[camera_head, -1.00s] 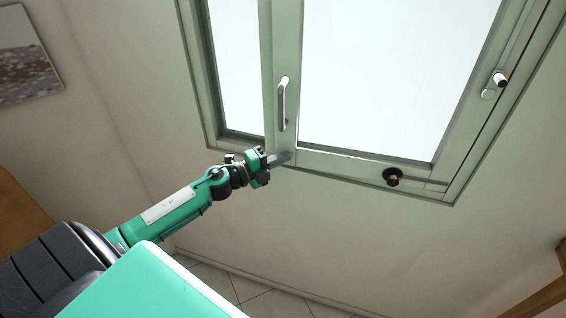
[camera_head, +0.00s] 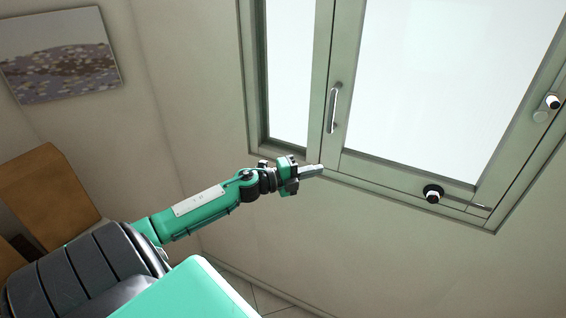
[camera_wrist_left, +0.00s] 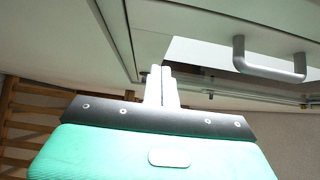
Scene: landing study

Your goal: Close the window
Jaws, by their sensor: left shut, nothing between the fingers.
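The window (camera_head: 390,165) has a pale green frame and bright panes in the head view. Its metal handle (camera_head: 333,108) is upright on the stile between the narrow left pane and the wide right pane. The handle also shows at the upper right of the wrist view (camera_wrist_left: 270,68). My left gripper (camera_head: 318,169) is shut and empty, its fingertips by the lower end of that stile, below the handle. In the wrist view its fingertips (camera_wrist_left: 160,72) are together, left of the handle and apart from it. I cannot tell how far the window stands open. My right gripper is out of view.
A picture (camera_head: 62,55) hangs on the left wall. A brown wooden piece (camera_head: 45,190) stands below it. The wall below the window is clear.

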